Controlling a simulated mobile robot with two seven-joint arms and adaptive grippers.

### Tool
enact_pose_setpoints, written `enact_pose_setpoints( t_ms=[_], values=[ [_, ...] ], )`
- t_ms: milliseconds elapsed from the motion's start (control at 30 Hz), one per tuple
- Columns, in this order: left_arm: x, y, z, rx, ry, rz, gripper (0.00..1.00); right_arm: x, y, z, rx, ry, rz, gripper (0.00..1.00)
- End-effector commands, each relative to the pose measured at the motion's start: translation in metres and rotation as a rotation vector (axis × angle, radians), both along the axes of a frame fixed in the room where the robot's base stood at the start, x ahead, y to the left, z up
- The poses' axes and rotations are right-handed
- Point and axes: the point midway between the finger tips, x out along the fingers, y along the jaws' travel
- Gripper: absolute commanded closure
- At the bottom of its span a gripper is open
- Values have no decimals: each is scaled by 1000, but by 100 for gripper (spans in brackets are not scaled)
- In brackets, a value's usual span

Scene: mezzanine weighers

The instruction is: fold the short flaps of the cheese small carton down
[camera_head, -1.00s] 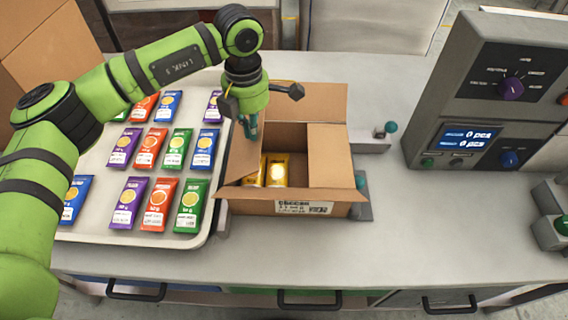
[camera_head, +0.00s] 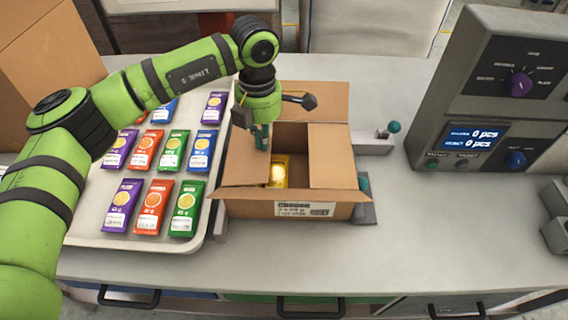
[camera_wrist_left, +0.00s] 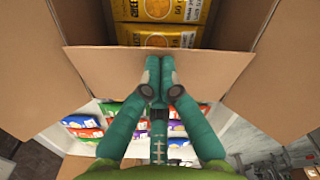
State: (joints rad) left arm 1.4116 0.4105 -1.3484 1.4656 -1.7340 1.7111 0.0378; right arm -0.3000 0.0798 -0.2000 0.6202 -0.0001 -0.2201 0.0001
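The cheese small carton (camera_head: 280,209) stands open on the counter, with yellow packets (camera_head: 279,172) inside. Its left short flap (camera_head: 245,165) leans inward over the left of the opening and hides part of the packets. Its right short flap (camera_head: 330,158) lies inward over the right side. The long flaps spread outward at back and front. My left gripper (camera_head: 262,138) is shut and empty, its teal fingertips at the left short flap. In the left wrist view the closed fingertips (camera_wrist_left: 158,80) are against the flap (camera_wrist_left: 110,75), just below the yellow packets (camera_wrist_left: 165,38). My right gripper is out of view.
A tray (camera_head: 202,243) of colourful packets stands left of the carton. A weigher console (camera_head: 478,95) stands at the right, and a small teal-knobbed device (camera_head: 393,127) sits near the carton. The counter front (camera_head: 400,255) is clear.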

Motion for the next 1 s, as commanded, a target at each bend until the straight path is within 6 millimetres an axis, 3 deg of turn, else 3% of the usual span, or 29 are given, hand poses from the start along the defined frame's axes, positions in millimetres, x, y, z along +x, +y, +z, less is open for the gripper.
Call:
enact_pose_setpoints(
  t_ms=[700, 867, 1000],
  values=[
    [0, 0, -16, 0, 0, 0, 100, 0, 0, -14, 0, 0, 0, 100],
    [0, 0, -8, 0, -1, 0, 100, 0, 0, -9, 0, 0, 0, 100],
    [1, 0, 10, -1, -3, 0, 100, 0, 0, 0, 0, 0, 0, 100]
  ],
)
